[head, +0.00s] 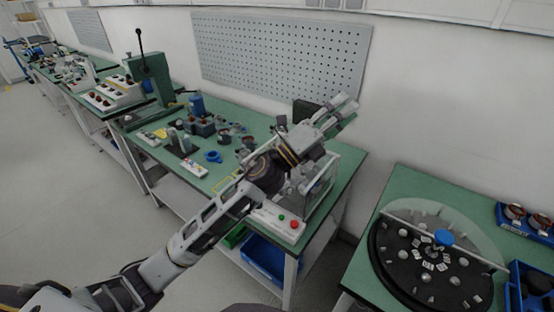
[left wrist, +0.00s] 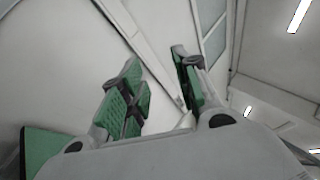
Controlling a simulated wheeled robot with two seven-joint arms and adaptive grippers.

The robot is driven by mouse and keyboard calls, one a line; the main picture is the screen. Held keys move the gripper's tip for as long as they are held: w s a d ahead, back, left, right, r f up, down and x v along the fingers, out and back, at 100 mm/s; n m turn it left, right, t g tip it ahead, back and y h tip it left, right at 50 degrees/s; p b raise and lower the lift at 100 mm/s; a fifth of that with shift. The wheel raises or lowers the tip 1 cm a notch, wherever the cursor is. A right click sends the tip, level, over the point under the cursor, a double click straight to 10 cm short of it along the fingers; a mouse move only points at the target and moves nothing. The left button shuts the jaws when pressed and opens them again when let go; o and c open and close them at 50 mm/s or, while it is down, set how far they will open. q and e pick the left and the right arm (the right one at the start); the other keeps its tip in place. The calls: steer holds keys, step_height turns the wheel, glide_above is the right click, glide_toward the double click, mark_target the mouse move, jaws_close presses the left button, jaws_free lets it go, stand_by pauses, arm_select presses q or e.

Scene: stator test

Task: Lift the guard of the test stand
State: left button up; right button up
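The test stand (head: 272,221) stands at the right end of the long green bench, its light front panel carrying green and red buttons. Its clear guard (head: 326,185) with a pale frame shows on the stand's right side. My left forearm and wrist cross in front and hide much of the stand and guard. My left gripper (head: 343,108) is above and behind the stand, pointing up and away toward the wall. In the left wrist view the gripper's green-padded fingers (left wrist: 158,78) are apart with nothing between them. I cannot tell whether the gripper touches the guard. My right gripper is not in view.
A dark box (head: 306,110) stands behind the gripper near the wall. A green press (head: 150,75), a blue ring (head: 213,156) and several small parts lie along the bench. A round black tray (head: 385,268) with a clear cover is on the right table. A floor gap separates the tables.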

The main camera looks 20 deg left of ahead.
arm_select(q)
steer(key=s+d+m+g+h, duration=0.2)
steer(key=s+d+m+g, duration=0.4)
steer(key=m+g, duration=0.75)
step_height(320, 180, down, 8)
steer(key=w+m+g+y, duration=0.2)
steer(key=m+y, duration=0.5)
steer(key=m, duration=0.2)
steer(key=w+a+y, duration=0.2)
steer(key=a+y, duration=0.2)
steer(key=a, duration=0.4)
steer(key=w+a+m+t+y, duration=0.1)
steer(key=w+a+y, duration=0.2)
steer(key=a, duration=0.4)
steer(key=w+a+m+t+y, duration=0.1)
steer(key=w+a+y, duration=0.1)
steer(key=a+y, duration=0.3)
steer(key=a, duration=0.3)
steer(key=shift+w+a+f+y, duration=0.2)
steer(key=shift+w+a+y, duration=0.05)
steer(key=shift+a+y, duration=0.15)
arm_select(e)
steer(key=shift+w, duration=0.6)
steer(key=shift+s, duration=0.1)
